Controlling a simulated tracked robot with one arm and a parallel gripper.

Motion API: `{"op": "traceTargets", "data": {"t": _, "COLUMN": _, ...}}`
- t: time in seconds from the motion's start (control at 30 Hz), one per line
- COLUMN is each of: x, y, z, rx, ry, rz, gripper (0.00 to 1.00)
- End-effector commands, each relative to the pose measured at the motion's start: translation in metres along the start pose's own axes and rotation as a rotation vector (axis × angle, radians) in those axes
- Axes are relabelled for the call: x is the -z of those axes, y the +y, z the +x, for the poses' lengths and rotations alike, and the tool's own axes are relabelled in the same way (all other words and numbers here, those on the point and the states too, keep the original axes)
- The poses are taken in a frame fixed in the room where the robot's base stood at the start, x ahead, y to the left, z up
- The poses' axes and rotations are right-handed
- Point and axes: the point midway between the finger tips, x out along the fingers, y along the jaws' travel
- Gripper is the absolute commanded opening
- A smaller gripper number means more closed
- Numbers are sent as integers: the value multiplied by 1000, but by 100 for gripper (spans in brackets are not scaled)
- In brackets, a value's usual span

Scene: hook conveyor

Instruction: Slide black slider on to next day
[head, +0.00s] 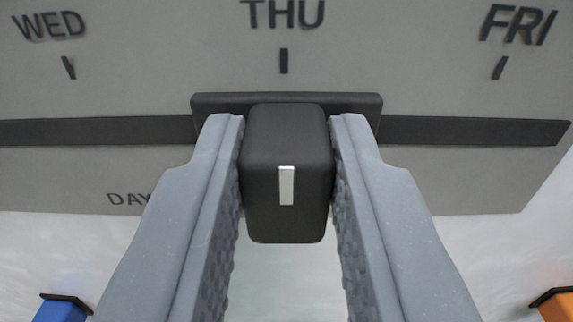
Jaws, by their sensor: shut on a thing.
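The black slider (285,222) is a rounded black block with a white mark on its front. Its wide base plate (352,101) sits on a dark horizontal slot (450,131) in a grey day panel (180,75). The slider stands directly below the THU label (283,14) and its tick (284,61). WED (48,26) is to the left and FRI (517,24) to the right. My gripper (285,135) is shut on the slider, one finger on each side. The word DAY below the slot is partly hidden by my left finger.
A blue object with a dark top (62,308) shows at the lower left corner. An orange object with a dark top (555,305) shows at the lower right corner. The slot is clear on both sides of the slider, and its right end shows near the panel's right edge.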

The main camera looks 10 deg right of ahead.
Motion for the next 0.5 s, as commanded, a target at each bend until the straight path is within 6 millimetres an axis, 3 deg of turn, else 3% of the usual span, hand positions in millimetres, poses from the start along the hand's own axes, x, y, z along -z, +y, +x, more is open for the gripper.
{"op": "traceTargets", "data": {"t": 0.5, "x": 3, "y": 47, "z": 1, "rx": 1, "ry": 7, "rz": 3, "gripper": 0}}
